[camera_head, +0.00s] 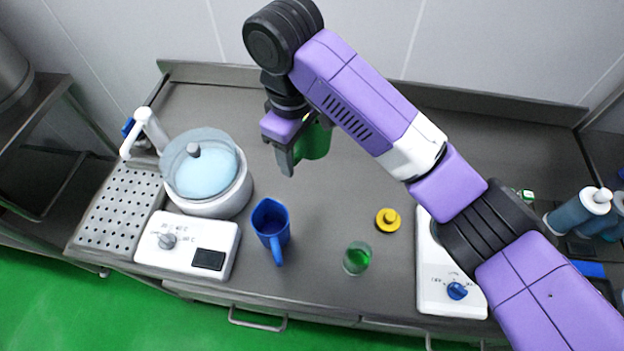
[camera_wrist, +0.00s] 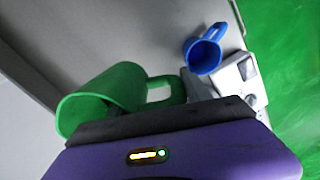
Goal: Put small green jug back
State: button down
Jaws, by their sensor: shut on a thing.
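The small green jug (camera_head: 314,142) is in my gripper (camera_head: 287,160), above the back middle of the metal counter. My gripper is shut on it, and my purple arm hides part of the jug in the head view. In the wrist view the green jug (camera_wrist: 118,95) lies across the picture, with its open mouth to the left and its handle to the right at the jaws. I cannot tell whether the jug touches the counter.
A blue jug (camera_head: 271,226), a glass of green liquid (camera_head: 357,258) and a yellow knobbed piece (camera_head: 388,220) stand in front. A lidded pot (camera_head: 208,175) on a white heater (camera_head: 187,243) is at left. Bottles (camera_head: 582,212) stand at right. The back left counter (camera_head: 215,110) is clear.

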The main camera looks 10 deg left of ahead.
jog(key=shift+f+b, duration=3.3)
jog(key=shift+f, duration=6.6)
jog(key=shift+f, duration=0.1)
jog(key=c, duration=0.8)
grip_release()
jog(key=shift+o, duration=0.2)
notch_tip(320, 180, up, 12)
jog(key=p, duration=0.4)
jog(key=shift+s, duration=0.2)
jog(key=shift+a, duration=0.1)
